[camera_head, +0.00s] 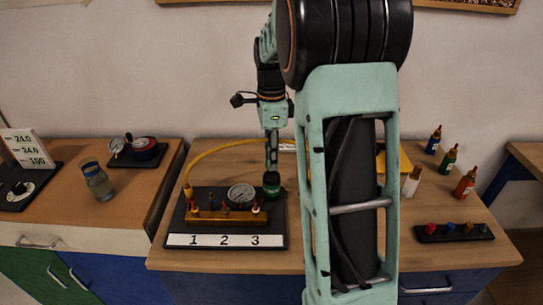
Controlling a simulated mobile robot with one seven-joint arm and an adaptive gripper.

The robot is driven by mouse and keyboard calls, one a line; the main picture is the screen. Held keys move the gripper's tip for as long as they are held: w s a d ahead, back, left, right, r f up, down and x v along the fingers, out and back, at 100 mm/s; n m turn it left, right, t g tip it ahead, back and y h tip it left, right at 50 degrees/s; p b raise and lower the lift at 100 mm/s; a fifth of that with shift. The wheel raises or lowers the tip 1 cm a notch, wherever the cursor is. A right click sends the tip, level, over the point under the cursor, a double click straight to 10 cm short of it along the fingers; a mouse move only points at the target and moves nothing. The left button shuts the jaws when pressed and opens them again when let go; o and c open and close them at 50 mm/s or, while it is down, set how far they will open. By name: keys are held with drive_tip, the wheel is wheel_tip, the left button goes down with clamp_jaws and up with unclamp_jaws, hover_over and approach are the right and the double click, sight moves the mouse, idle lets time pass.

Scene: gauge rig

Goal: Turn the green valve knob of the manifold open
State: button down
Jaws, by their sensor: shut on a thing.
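The manifold (228,215) is a brass block with a round white gauge (241,195) and several small red-topped valves. It stands on a black base plate with a white strip marked 1, 2, 3. The dark green valve knob (271,186) is at the right end of the manifold's base. My gripper (271,171) points straight down from above and is shut on the green knob. The fingertips are small here, and the knob's turn angle cannot be made out.
A yellow hose (209,153) arches from the manifold's left side towards the back. My own arm hides much of the table's middle. Several small bottles (449,160) and a black rack with coloured caps (453,232) stand at right. A jar (97,180) stands on the left cabinet.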

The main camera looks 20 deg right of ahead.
drive_tip(key=n+p, duration=0.1)
drive_tip(key=n, duration=0.3)
drive_tip(key=shift+r+n, duration=0.1)
drive_tip(key=shift+n, duration=0.2)
drive_tip(key=n+p, duration=0.1)
drive_tip(key=n, duration=0.3)
drive_tip(key=shift+n, duration=0.3)
drive_tip(key=n, duration=0.4)
drive_tip(key=shift+p, duration=0.35)
drive_tip(key=shift+n, duration=2.4)
drive_tip(key=c, duration=1.6)
unclamp_jaws()
